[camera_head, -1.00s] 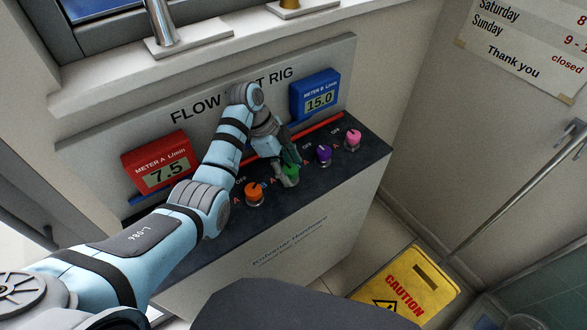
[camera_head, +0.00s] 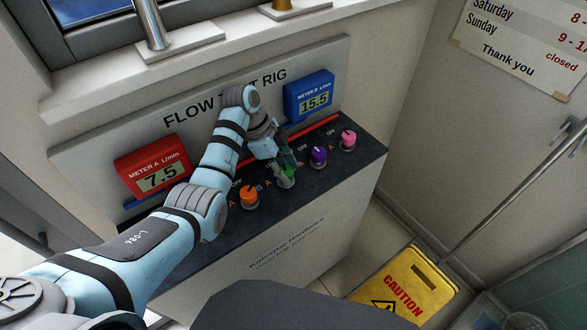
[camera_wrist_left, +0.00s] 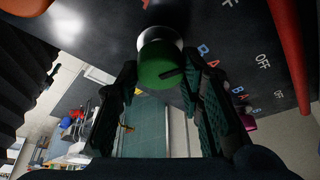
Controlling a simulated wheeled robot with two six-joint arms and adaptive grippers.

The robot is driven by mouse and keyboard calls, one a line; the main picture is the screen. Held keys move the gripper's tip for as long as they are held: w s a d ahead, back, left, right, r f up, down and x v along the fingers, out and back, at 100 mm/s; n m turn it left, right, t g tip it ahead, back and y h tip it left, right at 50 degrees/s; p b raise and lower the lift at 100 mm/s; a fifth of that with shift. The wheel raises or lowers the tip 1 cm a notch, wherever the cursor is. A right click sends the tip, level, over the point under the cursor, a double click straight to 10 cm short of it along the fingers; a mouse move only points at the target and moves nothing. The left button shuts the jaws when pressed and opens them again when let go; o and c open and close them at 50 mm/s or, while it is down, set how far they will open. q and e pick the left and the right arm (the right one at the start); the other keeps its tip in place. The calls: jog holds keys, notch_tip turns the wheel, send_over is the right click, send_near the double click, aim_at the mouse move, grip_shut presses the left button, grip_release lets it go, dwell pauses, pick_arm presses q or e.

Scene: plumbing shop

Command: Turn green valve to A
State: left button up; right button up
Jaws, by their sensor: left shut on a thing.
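The green valve (camera_head: 287,180) is a round knob on the dark top of the flow test rig, between the orange and purple knobs. My left gripper (camera_head: 284,168) reaches down onto it from behind and is shut on it, hiding much of it in the head view. In the left wrist view, the green knob (camera_wrist_left: 163,65) has a dark pointer line on its face and a pale collar, and sits between the fingertips (camera_wrist_left: 160,80). A and B letters lie beside it; which one the pointer matches I cannot tell. My right gripper is not in view.
An orange knob (camera_head: 249,196) stands left of the valve; purple (camera_head: 318,157) and pink (camera_head: 348,140) knobs stand right. Red meter A (camera_head: 155,168) reads 7.5; blue meter B (camera_head: 309,97) reads 15.5.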

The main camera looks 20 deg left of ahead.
pick_arm(q)
jog(key=shift+s+a+f, duration=0.1)
jog(key=shift+a, duration=0.15)
dwell(0.5)
jog(key=o, duration=1)
jog(key=shift+c, duration=0.2)
jog(key=shift+o, duration=0.9)
jog(key=shift+a, duration=0.2)
jog(key=shift+d, duration=0.1)
